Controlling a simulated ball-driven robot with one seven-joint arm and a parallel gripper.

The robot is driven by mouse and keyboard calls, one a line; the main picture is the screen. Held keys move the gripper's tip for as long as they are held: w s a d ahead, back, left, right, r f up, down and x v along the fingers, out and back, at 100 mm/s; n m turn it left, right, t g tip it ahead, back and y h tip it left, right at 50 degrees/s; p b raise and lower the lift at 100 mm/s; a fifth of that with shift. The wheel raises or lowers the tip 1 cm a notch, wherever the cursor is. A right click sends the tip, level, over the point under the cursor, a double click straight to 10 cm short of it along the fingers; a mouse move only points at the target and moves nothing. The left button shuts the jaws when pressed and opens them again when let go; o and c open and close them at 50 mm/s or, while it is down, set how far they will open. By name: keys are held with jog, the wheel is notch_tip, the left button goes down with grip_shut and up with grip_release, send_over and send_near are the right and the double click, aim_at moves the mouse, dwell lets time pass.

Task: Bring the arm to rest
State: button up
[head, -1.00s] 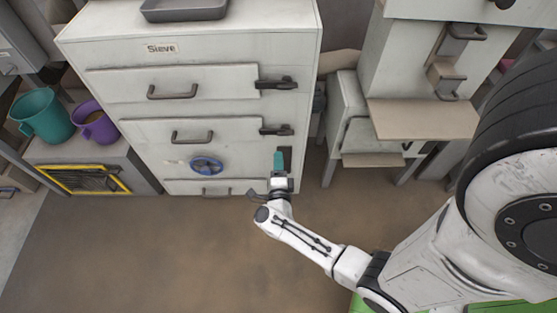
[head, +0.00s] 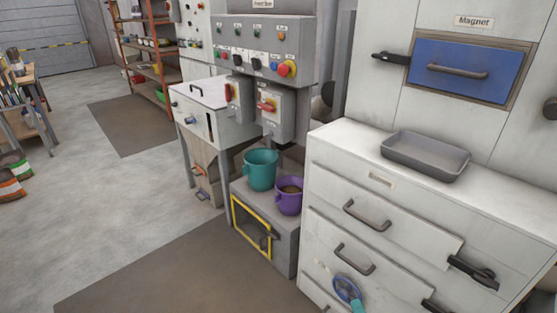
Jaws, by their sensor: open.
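The rest of my arm is below the picture. The jaws are open; I see nothing held in the part that shows.
The white drawer cabinet (head: 330,215) fills the lower right, with a grey tray (head: 425,154) on top and black latches. A blue Magnet drawer (head: 468,71) is behind. Teal (head: 260,171) and purple (head: 288,197) buckets stand left on a low box.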

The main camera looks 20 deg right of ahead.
jog(key=s+a+r+n+g+y+p, duration=0.2)
jog(key=s+a+n+g+y, duration=0.4)
jog(key=a+n, duration=0.45)
jog(key=s+d+r+n+g+h+p, duration=0.1)
jog(key=s+r+n+g, duration=0.1)
jog(key=s, duration=0.6)
jog(key=s+d+r+n+g+h+p, duration=0.1)
jog(key=s+d+r+n+g, duration=0.1)
jog(key=s+g, duration=0.4)
notch_tip(320, 180, up, 3)
jog(key=s+n, duration=0.1)
jog(key=s, duration=0.1)
jog(key=shift+s+d+f+g, duration=0.2)
jog(key=shift+s+g, duration=0.15)
jog(key=shift+g, duration=0.05)
